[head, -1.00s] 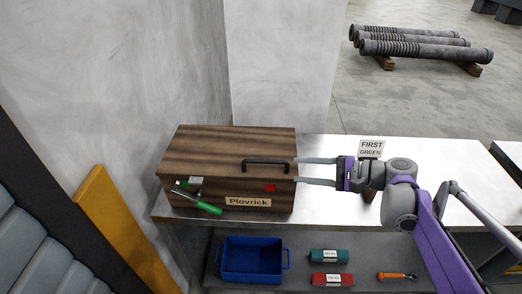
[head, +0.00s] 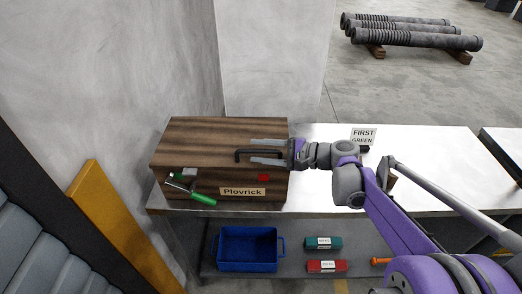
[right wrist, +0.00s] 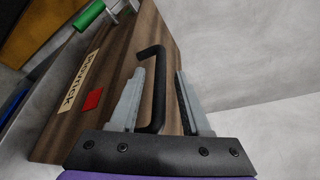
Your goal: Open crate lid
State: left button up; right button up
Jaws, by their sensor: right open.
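The wooden crate (head: 200,150), labelled Plovrick, stands at the left end of the metal bench with its lid down. A black bar handle (head: 240,155) sits near the lid's front right; it also shows in the right wrist view (right wrist: 158,75). My right gripper (head: 268,151) reaches in from the right, open, its fingers on either side of the handle. In the right wrist view the handle bar lies between the fingers (right wrist: 160,100), closer to the left one; contact is unclear. A green-handled tool (head: 203,198) is at a metal latch (head: 182,176) on the crate's front left. My left gripper is out of view.
Below are a blue bin (head: 248,262), a teal box (head: 322,243) and a red box (head: 326,267). A wall is close behind and left of the crate.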

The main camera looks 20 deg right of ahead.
jog(key=shift+c, duration=0.2)
grip_shut()
dwell(1.2)
